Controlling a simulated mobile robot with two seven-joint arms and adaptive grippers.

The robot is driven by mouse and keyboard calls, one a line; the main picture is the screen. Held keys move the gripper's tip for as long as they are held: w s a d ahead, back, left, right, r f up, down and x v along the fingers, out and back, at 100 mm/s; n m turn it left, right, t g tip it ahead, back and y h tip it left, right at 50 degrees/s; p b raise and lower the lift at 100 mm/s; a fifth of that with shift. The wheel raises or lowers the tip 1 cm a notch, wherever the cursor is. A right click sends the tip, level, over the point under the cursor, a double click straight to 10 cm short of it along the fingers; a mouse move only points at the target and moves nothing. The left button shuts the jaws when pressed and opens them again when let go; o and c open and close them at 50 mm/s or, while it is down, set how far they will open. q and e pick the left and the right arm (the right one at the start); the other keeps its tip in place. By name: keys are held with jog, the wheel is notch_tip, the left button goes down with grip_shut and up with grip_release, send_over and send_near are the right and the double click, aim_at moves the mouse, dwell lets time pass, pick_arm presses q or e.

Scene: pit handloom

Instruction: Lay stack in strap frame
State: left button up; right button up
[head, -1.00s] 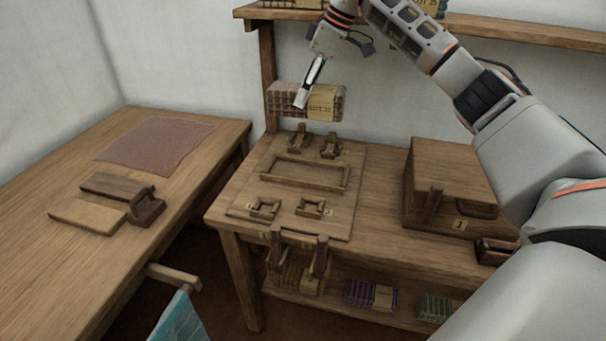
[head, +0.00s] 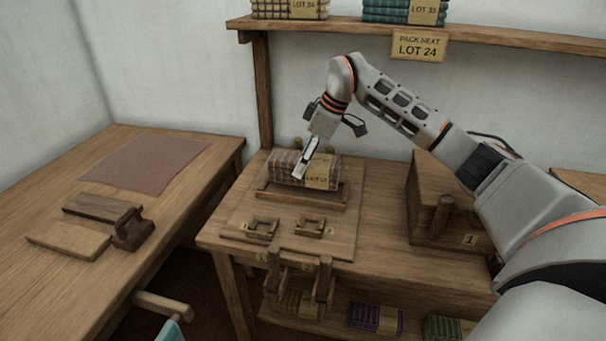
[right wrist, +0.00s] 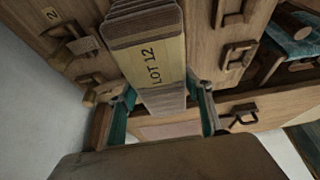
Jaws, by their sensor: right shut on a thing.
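The stack (head: 285,166) is a brown checked bundle with a tan label reading LOT 12, which also shows in the right wrist view (right wrist: 152,60). My right gripper (head: 300,172) is shut on it from above, with a teal-lined finger on each side of it in the right wrist view (right wrist: 165,110). The strap frame (head: 300,203) is a shallow wooden rectangle on a board. The stack is over its back part and hides its rear rim and most of the rear buckles. I cannot tell whether they touch. My left gripper is not in view.
Two front buckles (head: 262,228) and (head: 310,227) stand on the board before the frame. A wooden box (head: 437,205) marked 1 stands to the right. A shelf (head: 500,32) runs above, with a LOT 24 sign (head: 419,45). Another table (head: 70,270) is at left.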

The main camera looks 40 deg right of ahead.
aim_at(305, 173)
notch_tip(305, 173, down, 4)
jog(key=shift+b, duration=0.45)
jog(key=shift+f, duration=0.1)
jog(key=o, duration=1.2)
jog(key=shift+r, duration=0.2)
